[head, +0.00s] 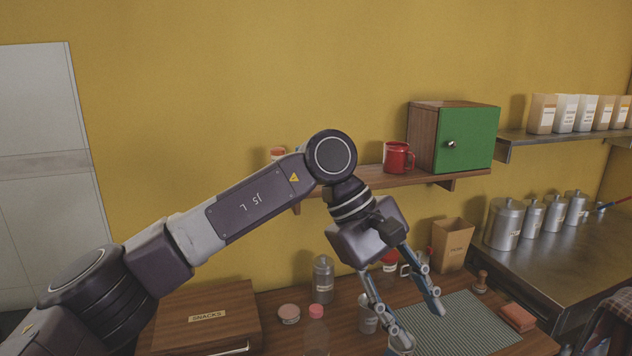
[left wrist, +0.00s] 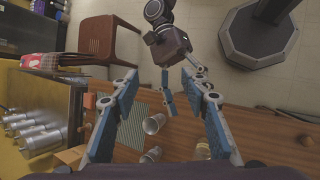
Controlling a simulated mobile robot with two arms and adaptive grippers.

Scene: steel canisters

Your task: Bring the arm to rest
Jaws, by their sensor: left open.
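My left arm reaches in from the left in the head view, bent at the elbow in front of the shelf. Its gripper (head: 420,325) hangs over the wooden counter, fingers spread and nothing between them. In the left wrist view the left gripper (left wrist: 158,86) also shows open and empty. Steel canisters (head: 507,224) stand in a row on the metal side counter, clear of the gripper. My right arm's gripper (left wrist: 184,84) shows in the left wrist view beyond the left fingers; its jaw opening is unclear. It is not seen in the head view.
The wooden counter holds a snacks box (head: 207,316), a glass jar (head: 322,279), a metal cup (head: 367,316) near the left fingers and a green mat (head: 465,327). Above, a shelf (head: 437,181) carries a red mug (head: 397,157) and a green-doored cabinet (head: 467,140).

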